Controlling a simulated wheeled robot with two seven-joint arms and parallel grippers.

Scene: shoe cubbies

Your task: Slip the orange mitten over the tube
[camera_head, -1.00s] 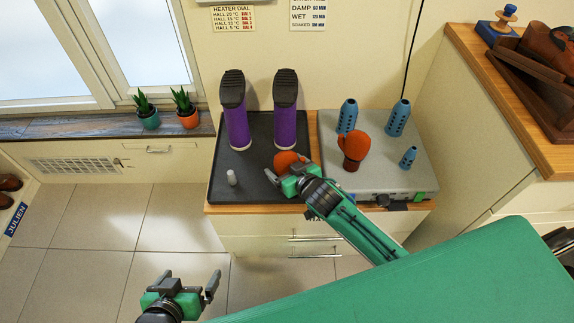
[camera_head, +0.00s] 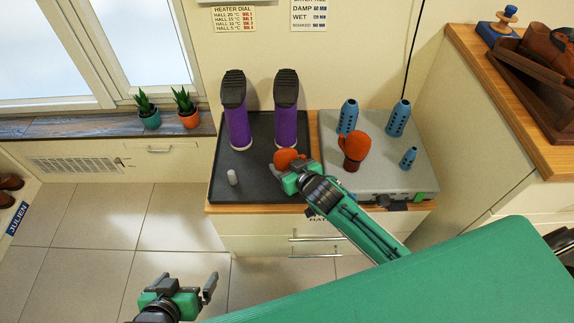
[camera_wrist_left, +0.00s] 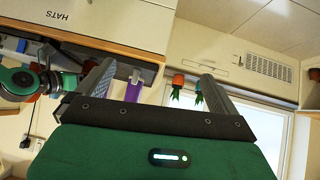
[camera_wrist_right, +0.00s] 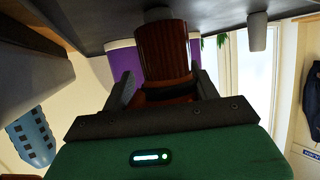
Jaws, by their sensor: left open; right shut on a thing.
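An orange mitten (camera_head: 285,158) is in my right gripper (camera_head: 291,172), above the front right of the black tray. In the right wrist view the mitten (camera_wrist_right: 166,52) is between the closed fingers (camera_wrist_right: 165,90), pointing away from the palm. A second orange mitten (camera_head: 354,148) stands upright on the grey dryer box (camera_head: 375,180); what is under it is hidden. Blue slotted tubes stand bare on the box: back left (camera_head: 348,117), back right (camera_head: 397,118) and a short one at the right (camera_head: 408,158). My left gripper (camera_head: 190,280) is open and empty above the floor, far from the cabinet.
Two purple boots (camera_head: 238,128) with dark soles up stand on the black tray (camera_head: 258,182), with a small white cylinder (camera_head: 232,177) near its left front. A tall wooden-topped cabinet (camera_head: 470,60) bounds the right. Open floor (camera_head: 90,240) lies at the left.

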